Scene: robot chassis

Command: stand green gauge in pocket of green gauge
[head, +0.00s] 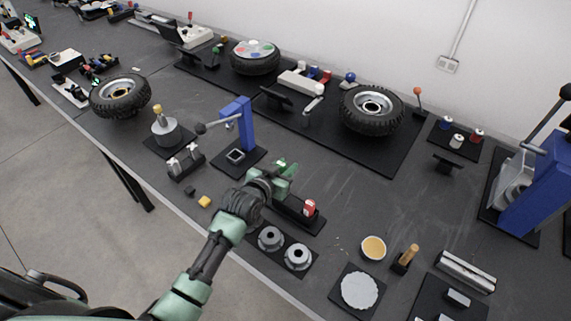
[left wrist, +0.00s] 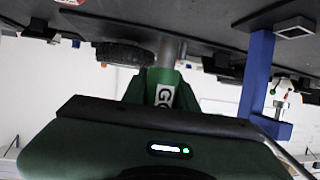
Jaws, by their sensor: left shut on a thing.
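My left gripper (head: 284,174) is shut on the green gauge (head: 281,164), above the far-left end of a dark gauge rack (head: 292,213). The gauge is mostly hidden by the gripper in the head view. In the left wrist view its green body with a "GO" label (left wrist: 163,96) shows between the fingers, and a grey cylinder (left wrist: 171,50) extends from it toward the table. The red gauge (head: 309,207) stands in the near-right part of the rack. The green gauge's pocket is hidden behind my gripper and arm. My right gripper is out of view.
A blue press (head: 247,124) stands close behind and left of my gripper. Two grey ring parts (head: 284,247) lie on a black mat in front of the rack. A yellow block (head: 204,201) lies near the table edge.

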